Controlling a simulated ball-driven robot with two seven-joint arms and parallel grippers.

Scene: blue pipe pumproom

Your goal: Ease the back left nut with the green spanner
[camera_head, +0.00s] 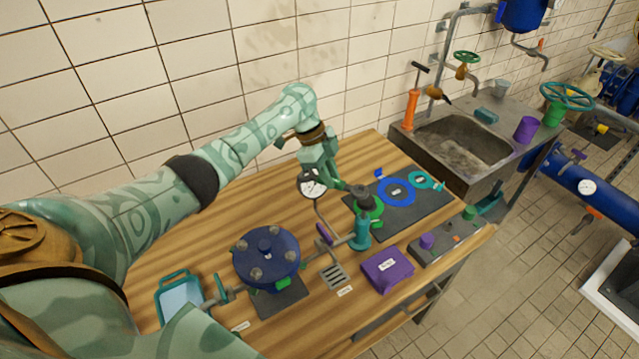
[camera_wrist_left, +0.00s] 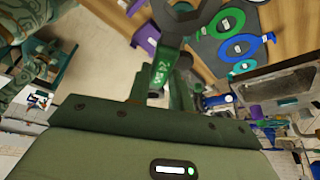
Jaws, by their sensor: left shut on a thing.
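The blue round vessel lid (camera_head: 266,262) sits on the wooden bench, with several small nuts around its top. I cannot single out the back left nut for certain at this size. My left gripper (camera_head: 357,191) is to the right of the lid and farther back, over the near-left edge of the dark mat. In the left wrist view the green spanner (camera_wrist_left: 165,62) stands out from between the jaws, which are shut on it. The gripper hides most of the spanner in the head view. My right gripper does not show.
The dark mat (camera_head: 428,210) carries blue, teal and green rings. A dial gauge (camera_head: 311,184) and a teal upright fitting (camera_head: 361,233) stand between the lid and mat. A purple box (camera_head: 387,269) and a blue tray (camera_head: 180,298) flank the lid. A sink (camera_head: 462,143) is beyond.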

